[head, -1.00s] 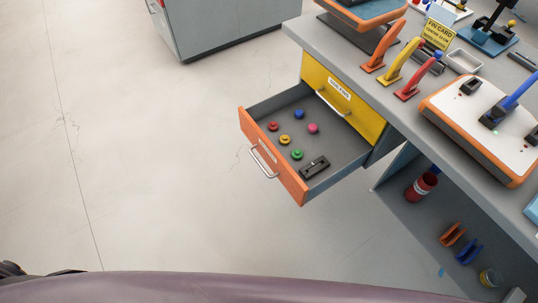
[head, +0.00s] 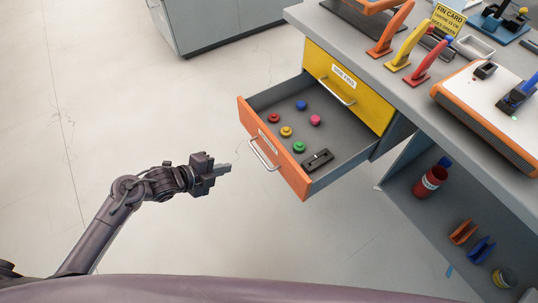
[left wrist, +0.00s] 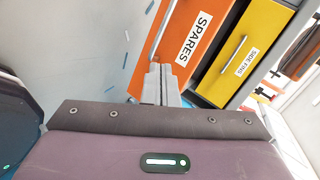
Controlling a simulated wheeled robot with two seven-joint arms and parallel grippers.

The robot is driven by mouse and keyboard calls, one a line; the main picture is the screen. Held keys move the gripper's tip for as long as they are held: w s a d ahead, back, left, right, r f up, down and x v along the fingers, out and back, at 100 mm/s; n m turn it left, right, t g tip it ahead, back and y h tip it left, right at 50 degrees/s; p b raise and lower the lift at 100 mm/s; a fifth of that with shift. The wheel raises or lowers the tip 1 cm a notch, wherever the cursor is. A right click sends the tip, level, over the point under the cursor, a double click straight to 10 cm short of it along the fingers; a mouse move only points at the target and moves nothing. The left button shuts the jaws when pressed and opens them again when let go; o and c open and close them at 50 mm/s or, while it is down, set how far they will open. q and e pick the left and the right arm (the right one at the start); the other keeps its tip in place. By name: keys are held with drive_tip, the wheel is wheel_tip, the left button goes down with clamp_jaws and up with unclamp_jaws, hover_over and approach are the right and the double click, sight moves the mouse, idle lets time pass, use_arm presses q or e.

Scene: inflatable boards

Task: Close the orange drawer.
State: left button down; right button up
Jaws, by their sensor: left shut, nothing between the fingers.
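The orange drawer (head: 274,150) is pulled out from the bench in the head view, with a silver bar handle (head: 264,155) on its front. It holds several coloured round pieces and a dark block (head: 317,160). In the left wrist view the orange front (left wrist: 180,45) carries a "SPARES" label. My left gripper (head: 225,168) is shut and empty, to the left of the orange front and apart from it in the head view. Its fingers (left wrist: 160,82) point toward the orange front in the left wrist view. My right gripper is not in view.
A yellow drawer (head: 345,85) labelled "SIDE FINS" is shut behind and above the orange one. The bench top (head: 385,75) bears coloured fins and devices. An open shelf (head: 410,195) below holds a red canister (head: 430,182). The floor left of the drawer is clear.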

use_arm(q)
wheel_tip(320, 180, up, 5)
drive_tip(key=d+m+h, duration=0.1)
drive_tip(key=d+m, duration=0.2)
drive_tip(key=m, duration=0.1)
approach(278, 149)
wheel_tip(278, 149, down, 3)
drive_tip(key=w, duration=0.1)
drive_tip(key=w+d, duration=0.2)
drive_tip(key=d, duration=0.1)
drive_tip(key=shift+w+d+f+g, duration=0.1)
drive_tip(key=shift+d+f+g, duration=0.05)
drive_tip(key=shift+g, duration=0.15)
drive_tip(key=shift+w+d, duration=0.35)
drive_tip(key=shift+d, duration=0.05)
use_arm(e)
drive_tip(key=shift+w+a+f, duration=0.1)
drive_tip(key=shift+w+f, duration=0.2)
